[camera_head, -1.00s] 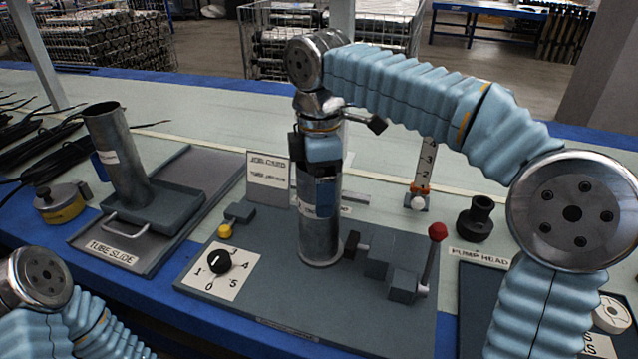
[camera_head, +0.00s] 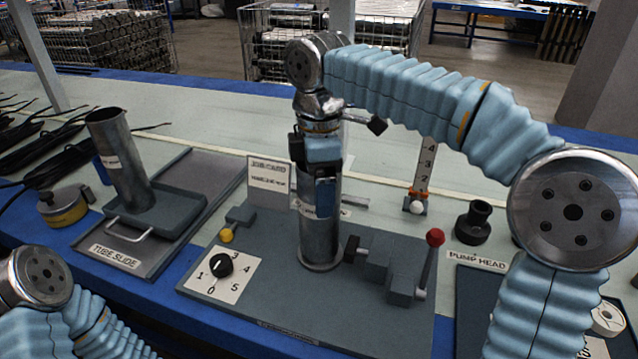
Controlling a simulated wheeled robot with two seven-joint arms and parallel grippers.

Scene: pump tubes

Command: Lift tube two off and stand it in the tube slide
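A grey metal tube, which I take to be tube two (camera_head: 318,240), stands upright on the dark base plate (camera_head: 285,315) in the middle. My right gripper (camera_head: 322,192) points down over its upper part. One dark finger lies against the tube's front; the other finger is hidden, but the gripper looks shut on the tube. The tube slide (camera_head: 165,247), a grey tray with a handle and label, is at the left. Another tube (camera_head: 122,165) stands in its holder, leaning slightly. Only a joint of my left arm shows at lower left; its gripper is out of view.
A red-knobbed lever (camera_head: 435,238) and clamp block stand right of the tube. A numbered dial (camera_head: 221,265) and job card (camera_head: 269,182) are left of it. A black fitting (camera_head: 473,222) stands at right.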

